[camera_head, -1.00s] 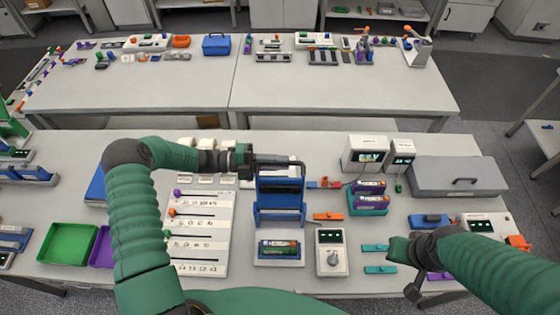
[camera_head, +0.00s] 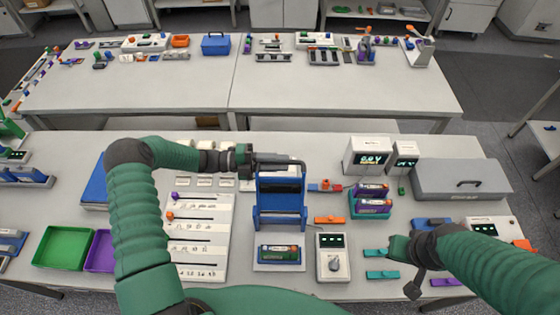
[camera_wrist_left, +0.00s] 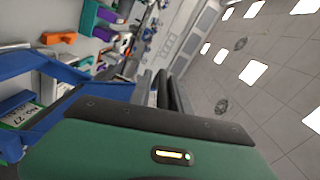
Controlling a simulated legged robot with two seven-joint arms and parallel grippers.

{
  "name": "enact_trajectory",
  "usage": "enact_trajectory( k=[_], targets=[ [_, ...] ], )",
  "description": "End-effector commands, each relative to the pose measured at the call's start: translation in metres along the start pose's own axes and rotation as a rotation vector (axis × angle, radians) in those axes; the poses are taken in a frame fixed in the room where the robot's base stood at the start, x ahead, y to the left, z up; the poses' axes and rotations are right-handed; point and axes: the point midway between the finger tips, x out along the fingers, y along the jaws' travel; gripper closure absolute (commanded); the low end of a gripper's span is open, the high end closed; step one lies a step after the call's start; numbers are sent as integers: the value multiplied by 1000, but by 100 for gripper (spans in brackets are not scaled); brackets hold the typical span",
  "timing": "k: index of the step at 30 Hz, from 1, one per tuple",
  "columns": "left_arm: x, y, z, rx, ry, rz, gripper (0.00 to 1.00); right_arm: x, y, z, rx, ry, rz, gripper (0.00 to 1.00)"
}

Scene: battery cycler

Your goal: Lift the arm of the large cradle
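In the left wrist view, blue parts fill the left side and the dark fingers (camera_wrist_left: 170,92) lie close together, partly hidden by my green wrist. Whether they grip anything is unclear. My right gripper (camera_head: 411,284) hangs low over the table's right part; its finger opening is unclear.
A dial meter (camera_head: 333,258) stands just right of the cradle. A teal holder with purple batteries (camera_head: 370,200) and white display boxes (camera_head: 367,156) are farther right. A slotted white board (camera_head: 199,240) lies left. A green tray (camera_head: 62,247) is at far left.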

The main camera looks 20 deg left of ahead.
Motion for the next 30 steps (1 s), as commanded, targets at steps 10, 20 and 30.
enact_trajectory(
  k=[10,20,30],
  targets=[
    [0,-2,-1,3,2,-4,64,0,0,0,0,0,0,100],
    [-46,4,3,5,-3,-5,64,25,0,6,0,0,0,100],
    [-142,6,4,3,-1,-4,64,60,0,14,0,0,0,100]
  ],
)
